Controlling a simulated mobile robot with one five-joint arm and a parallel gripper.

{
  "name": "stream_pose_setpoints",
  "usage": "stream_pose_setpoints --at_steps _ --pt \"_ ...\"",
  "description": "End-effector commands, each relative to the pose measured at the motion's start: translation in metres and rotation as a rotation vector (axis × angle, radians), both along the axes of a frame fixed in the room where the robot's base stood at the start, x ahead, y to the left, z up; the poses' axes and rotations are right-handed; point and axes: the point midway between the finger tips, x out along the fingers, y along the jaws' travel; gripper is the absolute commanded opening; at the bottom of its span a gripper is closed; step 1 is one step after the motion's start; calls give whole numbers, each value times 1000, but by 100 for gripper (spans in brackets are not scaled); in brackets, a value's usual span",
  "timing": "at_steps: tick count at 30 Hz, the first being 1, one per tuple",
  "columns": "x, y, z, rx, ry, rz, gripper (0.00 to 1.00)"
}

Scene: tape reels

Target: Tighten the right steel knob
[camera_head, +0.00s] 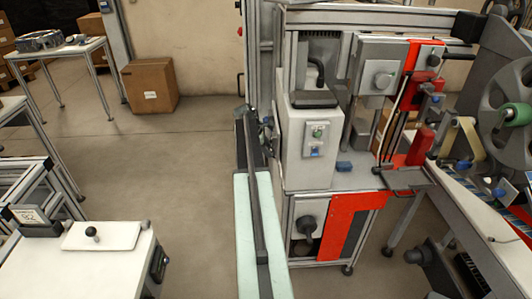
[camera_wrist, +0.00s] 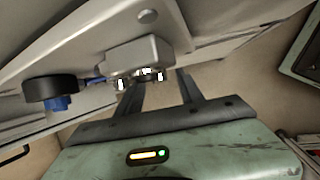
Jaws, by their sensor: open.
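My arm's pale green body with a dark top bar reaches forward in the head view, and its far end is beside the left side of the grey-white machine box (camera_head: 308,140). In the wrist view my gripper (camera_wrist: 157,82) has two dark fingers spread apart, with nothing held between them. Beyond the fingertips is a grey block (camera_wrist: 138,54) with small shiny steel parts (camera_wrist: 140,76) on its lower edge. I cannot tell which of these is the right steel knob.
A black knob with a blue part (camera_wrist: 50,94) is left of the fingers. A large reel (camera_head: 505,92) and red brackets (camera_head: 421,147) are at the right. A white-topped bench (camera_head: 110,262) stands at lower left. The floor (camera_head: 185,190) between is clear.

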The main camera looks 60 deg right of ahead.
Motion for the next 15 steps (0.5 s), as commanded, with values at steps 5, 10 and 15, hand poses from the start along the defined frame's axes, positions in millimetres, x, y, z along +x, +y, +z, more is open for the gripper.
stream_pose_setpoints --at_steps 5,10,15 --pt "0 0 1 0 0 0 8" --pt "0 7 0 2 2 1 0" --pt "-1 5 -2 -10 -10 -1 0"
